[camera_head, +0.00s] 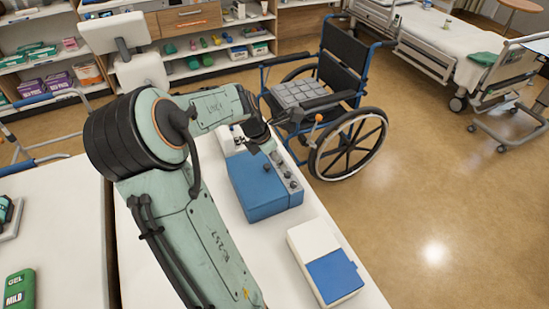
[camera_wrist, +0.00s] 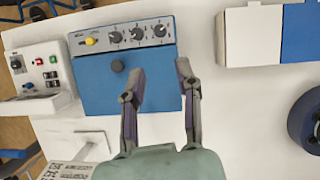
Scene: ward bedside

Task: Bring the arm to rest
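My gripper (camera_wrist: 160,72) is open, with its two fingers well apart and nothing between them. In the wrist view, its left finger shows over the blue box (camera_wrist: 97,84) with the grey knob panel, and its right finger near that box's right edge. In the head view, my gripper (camera_head: 262,143) is partly hidden by my arm, above the back end of the same blue box (camera_head: 255,188). My arm is bent over the white table (camera_head: 150,275). I cannot tell how high the fingers are above the box, and I see no clear contact.
A white and blue box (camera_head: 312,240) stands at the table's front right. A small control unit with coloured buttons (camera_wrist: 42,72) is beside the blue box. A wheelchair (camera_head: 345,75) stands close beyond the table. A green packet (camera_head: 20,288) lies at left.

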